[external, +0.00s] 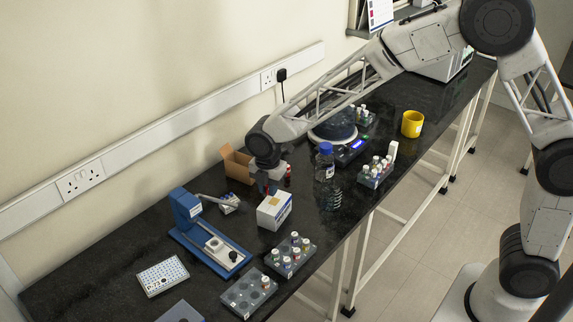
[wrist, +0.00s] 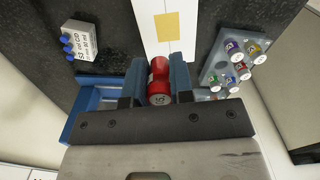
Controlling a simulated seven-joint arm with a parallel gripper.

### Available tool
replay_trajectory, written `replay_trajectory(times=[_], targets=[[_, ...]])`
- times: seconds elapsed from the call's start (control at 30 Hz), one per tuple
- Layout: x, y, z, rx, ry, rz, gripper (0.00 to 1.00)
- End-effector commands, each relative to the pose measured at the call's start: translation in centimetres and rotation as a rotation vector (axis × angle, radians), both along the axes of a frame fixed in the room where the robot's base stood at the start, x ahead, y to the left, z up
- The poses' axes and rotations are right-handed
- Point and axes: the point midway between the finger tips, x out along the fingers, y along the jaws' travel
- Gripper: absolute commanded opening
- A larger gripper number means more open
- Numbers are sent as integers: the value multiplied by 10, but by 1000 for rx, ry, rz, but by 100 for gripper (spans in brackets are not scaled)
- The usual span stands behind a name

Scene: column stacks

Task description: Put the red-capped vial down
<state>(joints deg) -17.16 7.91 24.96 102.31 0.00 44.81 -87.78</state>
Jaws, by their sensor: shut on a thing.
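My gripper (external: 265,184) is low over the bench, next to the white box (external: 274,210). In the wrist view, my gripper (wrist: 159,78) is shut on the red-capped vial (wrist: 160,96), with one blue finger on each side. Its round cap top carries a small pale label. A second red shape shows just beyond the cap between the fingers; I cannot tell if it belongs to the same vial. The vial's lower part is hidden, so I cannot tell whether it touches anything.
The white box (wrist: 157,24) with a yellow label lies just beyond the fingers. A vial rack (external: 290,254) stands to the front right, a blue press-like device (external: 210,240) to the left. An open cardboard box (external: 238,162) and a blue-capped bottle (external: 327,178) stand close by.

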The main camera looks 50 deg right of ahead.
Motion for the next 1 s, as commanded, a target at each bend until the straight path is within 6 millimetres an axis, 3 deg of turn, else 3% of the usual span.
replay_trajectory(times=[0.4,0.9,0.93,1.0], targets=[[0,0,-32,0,1,0,0],[0,0,-38,0,0,0,0],[0,0,-38,0,0,0,23],[0,0,-38,0,0,0,34]])
